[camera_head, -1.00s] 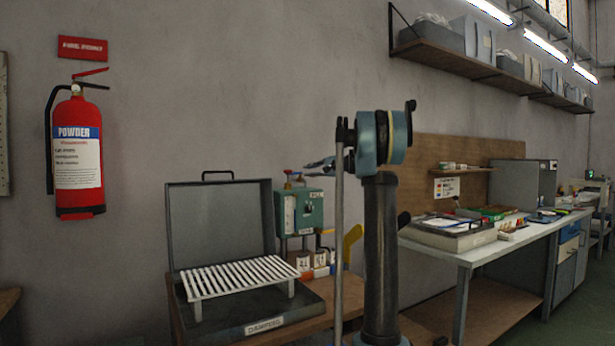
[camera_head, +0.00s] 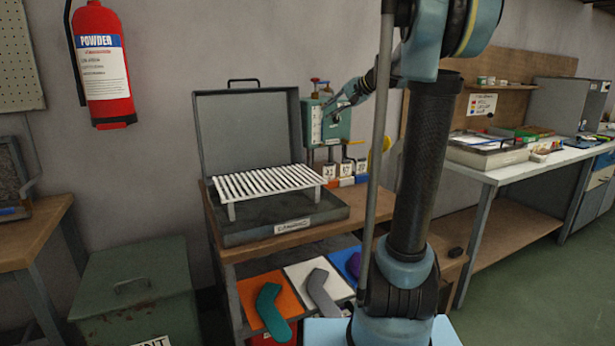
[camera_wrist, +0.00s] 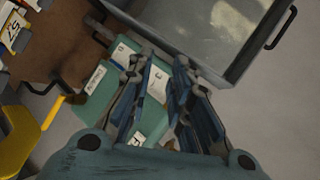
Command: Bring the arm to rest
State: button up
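My gripper (camera_head: 340,108) is raised, pointing down and left, in front of the green gauge box (camera_head: 328,130) in the head view. In the wrist view my gripper (camera_wrist: 164,60) has its two fingers apart with nothing between them. The green box (camera_wrist: 97,97) shows behind and beside the fingers there. The rest of my arm rises beside a thin grey pole in the head view.
An open grey case (camera_head: 243,130) holding a white slatted rack (camera_head: 268,182) stands on the wooden table (camera_head: 215,215). A green bin (camera_head: 135,290) stands left; a workbench (camera_head: 505,172) stands right.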

jog(key=s+d+f+n+g+h, duration=0.1)
jog(key=s+f+n+h, duration=0.1)
jog(key=s+f, duration=0.7)
jog(key=s+d+f+n+g+h, duration=0.15)
jog(key=s+f, duration=0.45)
jog(key=s, duration=0.7)
jog(key=s+d+f+n+g+h, duration=0.1)
jog(key=s+d+f+h, duration=0.1)
jog(key=s+f, duration=0.7)
jog(key=s+d+f+n+g+h, duration=0.1)
jog(key=s+d+f+h, duration=0.2)
jog(key=s+f, duration=0.6)
jog(key=shift+s+d+f+h, duration=0.2)
jog(key=shift+s+d+h, duration=0.15)
jog(key=shift+s+d, duration=0.8)
jog(key=shift+w+r, duration=0.1)
jog(key=shift+w, duration=0.05)
